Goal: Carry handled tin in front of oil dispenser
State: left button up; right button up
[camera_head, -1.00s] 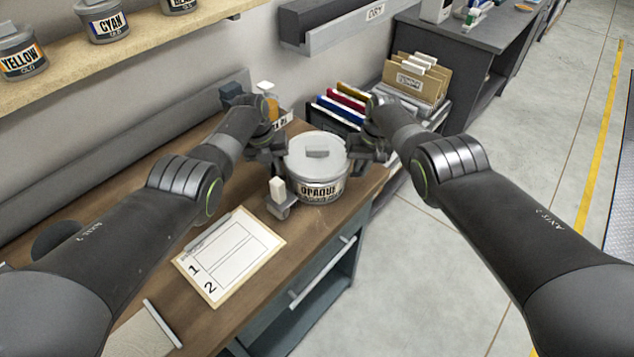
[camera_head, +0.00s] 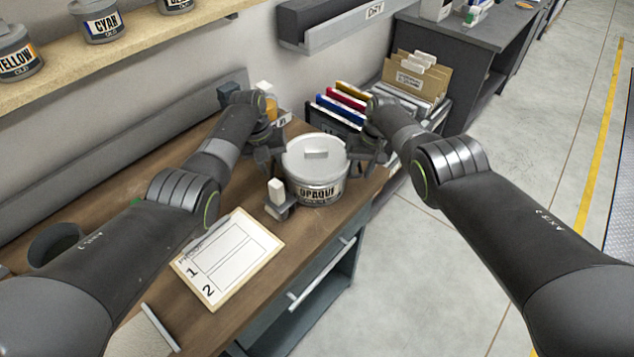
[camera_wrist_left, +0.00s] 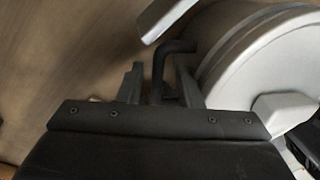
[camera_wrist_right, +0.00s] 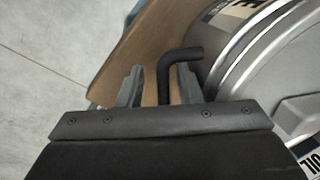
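The handled tin (camera_head: 316,172) is a round grey tin with a lid, an OPAQUE label and black side handles. It stands upright near the desk's right edge. My left gripper (camera_head: 272,158) is at its left side; in the left wrist view the open fingers (camera_wrist_left: 158,72) straddle a bent black handle, with gaps visible. My right gripper (camera_head: 374,155) is at its right side; in the right wrist view the open fingers (camera_wrist_right: 160,75) straddle the other handle, also with gaps. The oil dispenser (camera_head: 271,107), with orange contents, stands behind the tin, partly hidden by my left arm.
A small white-topped grey item (camera_head: 278,198) stands just front-left of the tin. A clipboard (camera_head: 228,258) marked 1 and 2 lies nearer. Upright folders (camera_head: 345,103) are behind the tin. Ink tins line the wall shelf (camera_head: 130,40).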

pick_arm(q)
jog(key=shift+w+a+r, duration=0.1)
jog(key=shift+w+r, duration=0.05)
jog(key=shift+r, duration=0.15)
pick_arm(e)
jog(key=shift+w+f, duration=0.1)
jog(key=shift+w, duration=0.05)
jog(key=shift+s+r, duration=0.2)
pick_arm(q)
notch_tip(320, 180, up, 6)
jog(key=a, duration=0.1)
jog(key=shift+s+r, duration=0.15)
jog(key=shift+s, duration=0.1)
pick_arm(e)
jog(key=shift+w, duration=0.15)
jog(key=shift+r, duration=0.55)
notch_tip(320, 180, up, 10)
jog(key=d, duration=0.2)
jog(key=shift+r, duration=0.25)
